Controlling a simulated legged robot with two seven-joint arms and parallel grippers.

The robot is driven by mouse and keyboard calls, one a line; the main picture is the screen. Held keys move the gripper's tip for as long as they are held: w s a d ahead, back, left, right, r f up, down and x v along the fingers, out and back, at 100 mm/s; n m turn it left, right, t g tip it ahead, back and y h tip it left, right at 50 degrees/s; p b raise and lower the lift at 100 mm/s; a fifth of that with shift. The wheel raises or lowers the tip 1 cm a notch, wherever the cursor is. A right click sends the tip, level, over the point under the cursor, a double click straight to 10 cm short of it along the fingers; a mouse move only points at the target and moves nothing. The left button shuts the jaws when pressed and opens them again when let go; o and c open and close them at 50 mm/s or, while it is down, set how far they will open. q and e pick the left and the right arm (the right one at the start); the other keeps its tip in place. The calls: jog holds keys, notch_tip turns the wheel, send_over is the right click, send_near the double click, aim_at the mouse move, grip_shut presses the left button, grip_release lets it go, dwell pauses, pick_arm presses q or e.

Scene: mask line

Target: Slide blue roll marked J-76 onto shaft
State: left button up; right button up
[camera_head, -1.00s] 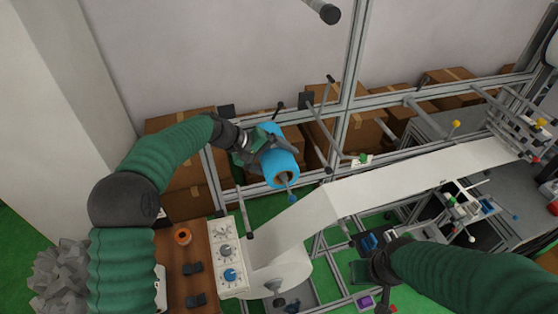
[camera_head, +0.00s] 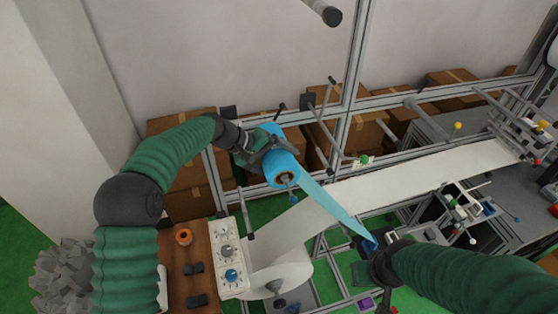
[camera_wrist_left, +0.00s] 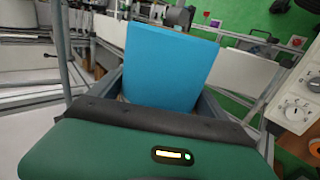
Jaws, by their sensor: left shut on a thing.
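The blue roll (camera_head: 282,168) is at the upper middle of the head view, its open core facing front right. A grey shaft with a blue tip (camera_head: 293,198) shows at the core, and the roll appears to be around it. My left gripper (camera_head: 262,152) is shut on the roll from behind and left; the roll also fills the middle of the left wrist view (camera_wrist_left: 168,68). No J-76 marking can be read. A blue strip (camera_head: 332,207) runs from the roll down right to my right gripper (camera_head: 378,258); its jaws are hard to make out.
A white web (camera_head: 410,176) runs from a white roll (camera_head: 275,275) to the machine at right. A control panel (camera_head: 230,258) stands on a wooden table (camera_head: 198,262) at lower left. Frame bars and cardboard boxes (camera_head: 186,200) lie behind.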

pick_arm(q)
jog(key=shift+f, duration=0.4)
jog(key=o, duration=1.5)
jog(key=shift+o, duration=0.2)
jog(key=shift+b, duration=0.35)
